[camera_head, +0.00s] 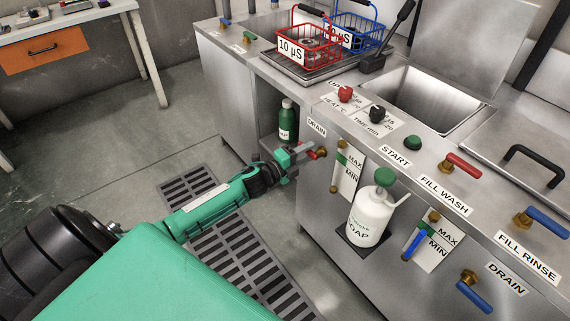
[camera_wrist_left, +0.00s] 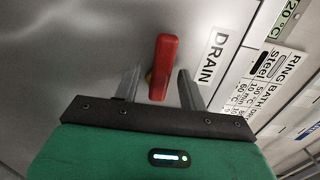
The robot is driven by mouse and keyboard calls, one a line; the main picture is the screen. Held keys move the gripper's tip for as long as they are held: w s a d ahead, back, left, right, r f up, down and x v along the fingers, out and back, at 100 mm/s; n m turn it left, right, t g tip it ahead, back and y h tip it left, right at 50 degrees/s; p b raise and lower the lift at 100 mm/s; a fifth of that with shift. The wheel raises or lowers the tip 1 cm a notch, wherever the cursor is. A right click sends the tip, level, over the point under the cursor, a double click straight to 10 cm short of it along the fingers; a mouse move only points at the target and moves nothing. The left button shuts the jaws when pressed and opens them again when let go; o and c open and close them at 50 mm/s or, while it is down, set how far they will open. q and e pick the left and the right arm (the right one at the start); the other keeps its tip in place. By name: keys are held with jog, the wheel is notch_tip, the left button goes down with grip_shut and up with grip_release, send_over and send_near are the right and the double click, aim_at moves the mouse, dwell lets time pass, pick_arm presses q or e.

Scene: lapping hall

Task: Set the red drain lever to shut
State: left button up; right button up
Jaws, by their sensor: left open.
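The red drain lever (camera_head: 314,155) sits on a brass fitting on the front panel, below a DRAIN label (camera_head: 317,128). In the left wrist view the red lever (camera_wrist_left: 163,66) stands nearly upright in the picture, between the fingers and reaching beyond their tips. My left gripper (camera_head: 303,151) is open at the lever, with one finger on each side. In the left wrist view its fingers (camera_wrist_left: 159,88) show gaps to the lever on both sides. The lever's brass base is mostly hidden behind the lever there. My right gripper is not in view.
A white soap bottle (camera_head: 371,217) stands on a small ledge right of the lever, beside a level gauge (camera_head: 346,173). A green bottle (camera_head: 285,122) stands in the open bay behind my gripper. Other levers, red (camera_head: 463,165) and blue (camera_head: 474,296), are farther right. Floor grating (camera_head: 240,252) lies below my arm.

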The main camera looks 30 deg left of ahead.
pick_arm(q)
jog(key=v, duration=1.2)
jog(key=shift+s, duration=0.15)
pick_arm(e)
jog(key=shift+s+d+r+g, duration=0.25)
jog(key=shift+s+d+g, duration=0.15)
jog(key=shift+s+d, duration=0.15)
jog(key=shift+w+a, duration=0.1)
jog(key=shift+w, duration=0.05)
